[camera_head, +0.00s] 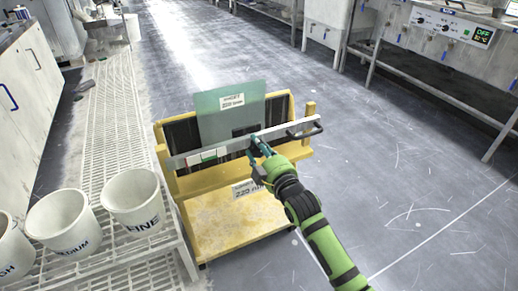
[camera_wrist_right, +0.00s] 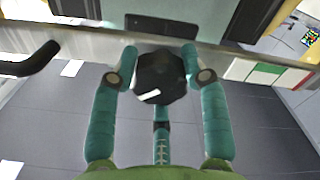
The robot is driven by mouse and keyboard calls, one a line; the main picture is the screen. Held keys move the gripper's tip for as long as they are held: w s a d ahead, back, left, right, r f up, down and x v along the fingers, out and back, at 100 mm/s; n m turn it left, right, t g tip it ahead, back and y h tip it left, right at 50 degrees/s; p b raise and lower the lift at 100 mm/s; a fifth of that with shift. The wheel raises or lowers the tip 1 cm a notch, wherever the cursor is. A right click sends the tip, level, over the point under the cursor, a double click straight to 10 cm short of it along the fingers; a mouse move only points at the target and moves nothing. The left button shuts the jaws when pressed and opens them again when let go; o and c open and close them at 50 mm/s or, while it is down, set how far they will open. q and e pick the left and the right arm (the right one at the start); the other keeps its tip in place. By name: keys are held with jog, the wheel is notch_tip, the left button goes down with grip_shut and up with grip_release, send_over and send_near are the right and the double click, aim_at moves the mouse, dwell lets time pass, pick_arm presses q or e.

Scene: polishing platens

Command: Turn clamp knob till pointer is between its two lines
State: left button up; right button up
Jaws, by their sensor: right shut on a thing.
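My right gripper (camera_head: 258,146) is at the front of the grey clamp bar (camera_head: 290,131) on a yellow rack cart. In the right wrist view, its two teal fingers (camera_wrist_right: 160,72) close on both sides of a dark knob (camera_wrist_right: 158,78) with a white mark on its face. In the head view the gripper largely hides the knob. A strip with white, green and red fields (camera_head: 208,155) sits on the bar left of the gripper; it also shows in the right wrist view (camera_wrist_right: 266,74). I cannot make out the pointer or its two lines. My left gripper is out of view.
A greenish labelled plate (camera_head: 225,108) stands upright behind the bar on the yellow cart (camera_head: 235,226). A black handle (camera_head: 306,129) juts from the bar's right end. Several white buckets (camera_head: 133,197) stand on a grating at left. The floor at right is open.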

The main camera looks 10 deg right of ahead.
jog(key=m+p, duration=0.3)
jog(key=shift+m, duration=0.4)
jog(key=shift+m+p, duration=0.4)
jog(key=shift+p, duration=0.05)
jog(key=shift+m+p, duration=0.45)
jog(key=shift+m, duration=0.35)
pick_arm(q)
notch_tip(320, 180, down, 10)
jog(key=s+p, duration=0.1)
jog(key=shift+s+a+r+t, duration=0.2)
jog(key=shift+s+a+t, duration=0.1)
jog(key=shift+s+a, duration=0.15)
pick_arm(e)
jog(key=shift+f+m, duration=0.2)
jog(key=shift+m, duration=1.2)
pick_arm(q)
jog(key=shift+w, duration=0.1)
pick_arm(e)
jog(key=o, duration=1.2)
jog(key=shift+f, duration=0.1)
jog(key=shift+c, duration=0.2)
jog(key=shift+s, duration=0.1)
